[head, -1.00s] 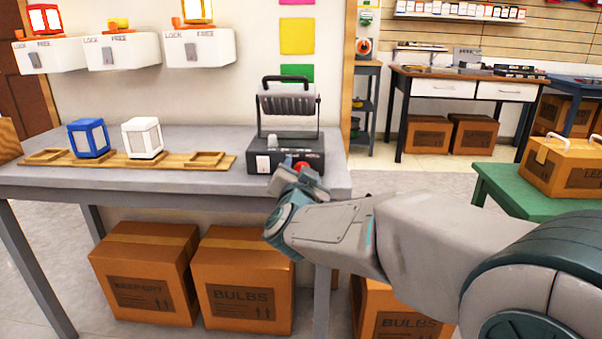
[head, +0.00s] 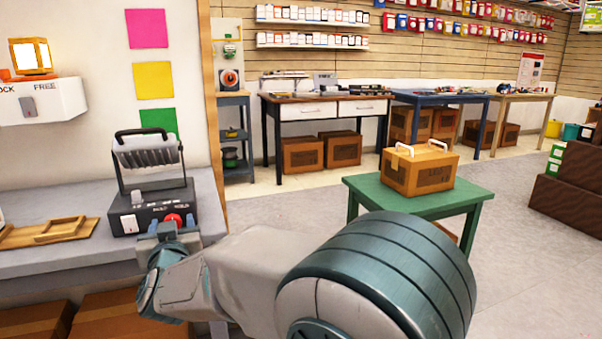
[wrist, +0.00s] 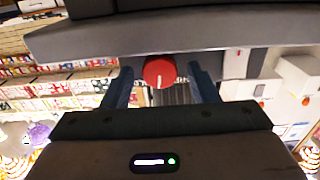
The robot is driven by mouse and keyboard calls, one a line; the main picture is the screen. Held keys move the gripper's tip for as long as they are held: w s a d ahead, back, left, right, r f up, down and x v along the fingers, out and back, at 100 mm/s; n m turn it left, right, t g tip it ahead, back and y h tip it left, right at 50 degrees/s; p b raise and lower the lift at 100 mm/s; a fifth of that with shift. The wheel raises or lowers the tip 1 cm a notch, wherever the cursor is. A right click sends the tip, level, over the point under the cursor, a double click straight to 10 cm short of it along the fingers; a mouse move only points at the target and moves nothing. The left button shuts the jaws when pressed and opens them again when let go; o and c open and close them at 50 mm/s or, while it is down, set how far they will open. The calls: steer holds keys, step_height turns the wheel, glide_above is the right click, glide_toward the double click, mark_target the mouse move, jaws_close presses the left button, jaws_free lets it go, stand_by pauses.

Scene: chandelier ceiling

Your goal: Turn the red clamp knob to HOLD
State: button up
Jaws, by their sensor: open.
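The red clamp knob (head: 173,220) is on the front of a black device (head: 152,203) with a ribbed grey roller and a raised handle. The device stands at the right end of the grey bench. My gripper (head: 169,229) is right at the knob, partly covering it in the head view. In the wrist view the red knob (wrist: 159,71) sits between the two fingers of my open gripper (wrist: 163,80), with visible gaps on both sides. A short pale mark on the knob points down in that view. No HOLD label is legible.
A wooden tray (head: 62,230) lies left of the device on the grey bench (head: 40,262). A green table (head: 425,203) with a cardboard box (head: 420,170) is to the right. Open floor lies beyond my arm.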

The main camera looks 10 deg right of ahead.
steer(key=n+p, duration=0.1)
steer(key=n, duration=0.3)
steer(key=shift+a, duration=0.1)
steer(key=p+v, duration=0.4)
steer(key=v, duration=1)
steer(key=w+d+r+g+y+p, duration=0.1)
steer(key=w+d+r+g+p, duration=0.3)
steer(key=d+r+p, duration=0.65)
steer(key=s+d+r+m+g+h+p, duration=0.2)
steer(key=s+d+g+p, duration=0.5)
steer(key=d+p, duration=0.4)
steer(key=shift+s+r+m+h+p, duration=0.45)
steer(key=shift+r+m+p, duration=0.35)
steer(key=shift+r, duration=0.6)
